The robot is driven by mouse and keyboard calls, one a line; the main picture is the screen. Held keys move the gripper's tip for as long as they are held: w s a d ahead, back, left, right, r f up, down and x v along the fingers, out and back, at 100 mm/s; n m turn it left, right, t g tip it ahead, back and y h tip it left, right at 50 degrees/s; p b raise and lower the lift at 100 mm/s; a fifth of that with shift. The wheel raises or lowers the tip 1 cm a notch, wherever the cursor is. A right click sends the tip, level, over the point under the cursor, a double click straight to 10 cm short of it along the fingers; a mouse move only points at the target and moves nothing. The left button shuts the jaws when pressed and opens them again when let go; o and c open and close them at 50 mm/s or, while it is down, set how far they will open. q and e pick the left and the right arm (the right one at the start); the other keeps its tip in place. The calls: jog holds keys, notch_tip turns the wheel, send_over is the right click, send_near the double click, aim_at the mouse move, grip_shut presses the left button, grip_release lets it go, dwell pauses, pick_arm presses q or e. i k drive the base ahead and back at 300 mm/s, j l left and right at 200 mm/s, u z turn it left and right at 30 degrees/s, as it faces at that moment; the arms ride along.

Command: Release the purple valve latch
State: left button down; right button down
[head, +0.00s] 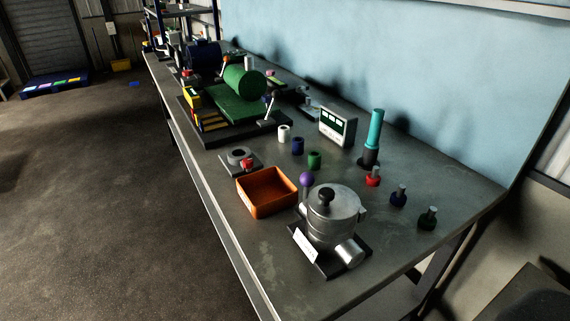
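A purple ball knob (307,179) stands on a short stem at the back left of a silver round vessel (334,215) near the front of the workbench. It looks like the purple valve latch; its lower part is partly hidden by the vessel. The vessel has a lid with a black knob (325,196), a side clamp at the right and a short spout (350,253) at the front. It sits on a dark base with a white label (305,246). Neither of my grippers shows in the head view.
An orange tray (267,207) stands just left of the vessel on the long grey workbench (225,194). Several small coloured cylinders and knobbed weights, a display box (337,126) and a teal-topped post (375,130) stand behind. A green machine (240,95) stands farther off.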

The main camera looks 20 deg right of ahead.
aim_at(308, 179)
jog(key=i+j, duration=0.8)
jog(key=z, duration=2.1)
